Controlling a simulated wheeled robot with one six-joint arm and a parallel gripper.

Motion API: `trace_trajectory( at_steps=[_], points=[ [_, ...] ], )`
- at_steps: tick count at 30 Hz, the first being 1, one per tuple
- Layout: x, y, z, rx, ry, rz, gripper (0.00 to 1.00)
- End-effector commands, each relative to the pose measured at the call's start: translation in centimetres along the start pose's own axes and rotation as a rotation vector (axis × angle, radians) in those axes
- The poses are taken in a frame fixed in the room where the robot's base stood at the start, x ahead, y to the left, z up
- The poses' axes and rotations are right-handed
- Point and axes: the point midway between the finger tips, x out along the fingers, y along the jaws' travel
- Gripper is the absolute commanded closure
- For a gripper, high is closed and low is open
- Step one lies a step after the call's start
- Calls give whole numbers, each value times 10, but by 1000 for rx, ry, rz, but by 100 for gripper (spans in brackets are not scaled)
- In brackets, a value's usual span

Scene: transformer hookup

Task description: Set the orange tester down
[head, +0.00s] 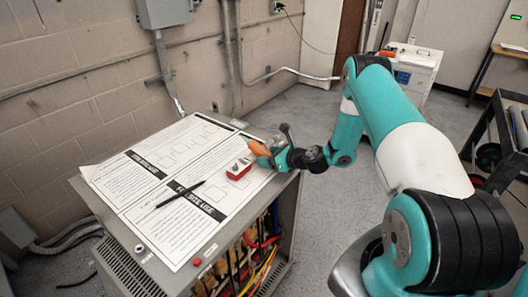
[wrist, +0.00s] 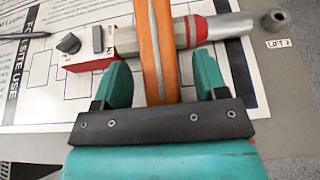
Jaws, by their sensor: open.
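The orange tester (head: 259,148) is at the right edge of the cabinet top in the head view. In the wrist view the tester (wrist: 157,45) runs upright through the picture, between the two teal fingers. My gripper (head: 270,153) is over that edge with its fingers around the tester. In the wrist view my gripper (wrist: 163,82) is open, with a gap showing on each side of the tester. The tester's lower end is hidden by the gripper body. I cannot tell whether its underside rests on the cabinet top.
A red and white box (head: 238,169) with dark knobs sits beside the tester. A silver cylinder with a red band (wrist: 218,28) lies close behind the tester. Printed sheets (head: 165,215) and a black pen (head: 180,194) cover most of the cabinet top (head: 205,252).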

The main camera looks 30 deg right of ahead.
Motion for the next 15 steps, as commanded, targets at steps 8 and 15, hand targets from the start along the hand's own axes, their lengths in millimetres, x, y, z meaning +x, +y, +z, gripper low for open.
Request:
trace_trajectory(
  at_steps=[8,15],
  points=[
    [7,0,0,1,-1,-1,34],
    [7,0,0,0,-1,-1,80]
  ],
)
